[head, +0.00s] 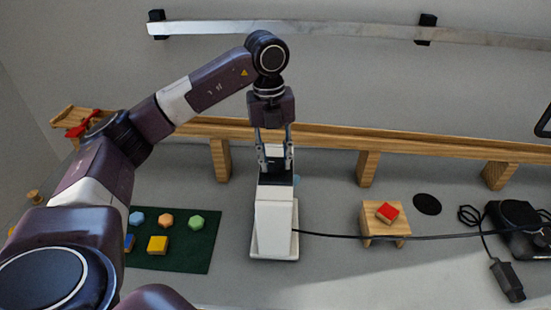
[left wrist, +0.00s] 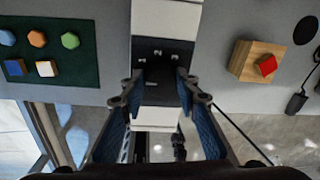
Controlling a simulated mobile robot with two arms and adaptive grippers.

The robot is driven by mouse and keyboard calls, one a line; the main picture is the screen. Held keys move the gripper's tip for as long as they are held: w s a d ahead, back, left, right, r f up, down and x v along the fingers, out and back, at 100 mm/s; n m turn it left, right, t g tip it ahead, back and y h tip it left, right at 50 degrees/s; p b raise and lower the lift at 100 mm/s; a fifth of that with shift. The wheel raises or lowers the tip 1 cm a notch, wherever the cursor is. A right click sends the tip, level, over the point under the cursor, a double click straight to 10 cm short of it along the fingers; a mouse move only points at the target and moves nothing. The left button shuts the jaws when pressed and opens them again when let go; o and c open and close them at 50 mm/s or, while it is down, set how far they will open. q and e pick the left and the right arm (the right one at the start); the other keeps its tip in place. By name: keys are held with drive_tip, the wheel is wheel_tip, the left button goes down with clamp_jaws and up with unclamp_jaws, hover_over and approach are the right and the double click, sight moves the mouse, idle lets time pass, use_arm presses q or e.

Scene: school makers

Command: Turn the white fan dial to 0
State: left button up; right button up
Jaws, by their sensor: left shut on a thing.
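The white fan (head: 274,215) stands upright on its base in the middle of the table in the head view. In the left wrist view its black control panel (left wrist: 150,48) shows small white numbers, with 2 and 3 legible. A dark dial (left wrist: 159,74) lies between the fingers at that panel, partly hidden and hard to separate from it. My left gripper (head: 275,166) points down at the top of the fan; in the left wrist view its blue-padded fingers (left wrist: 160,85) are shut on the dial from both sides. The dial's setting cannot be read. My right gripper is not in view.
A green mat (head: 185,258) with several coloured pieces lies left of the fan. A small wooden stool (head: 385,222) with a red block (head: 387,213) stands right. A black cable (head: 340,237) runs rightward from the fan. A wooden rail (head: 330,135) runs behind.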

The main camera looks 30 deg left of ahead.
sight(272, 162)
use_arm(q)
drive_tip(key=shift+a+r+n, duration=0.1)
drive_tip(key=shift+n, duration=0.2)
drive_tip(key=o, duration=1.2)
drive_tip(key=shift+c, duration=0.2)
wheel_tip(272, 162, up, 12)
drive_tip(key=shift+s+a, duration=0.25)
drive_tip(key=shift+s, duration=0.05)
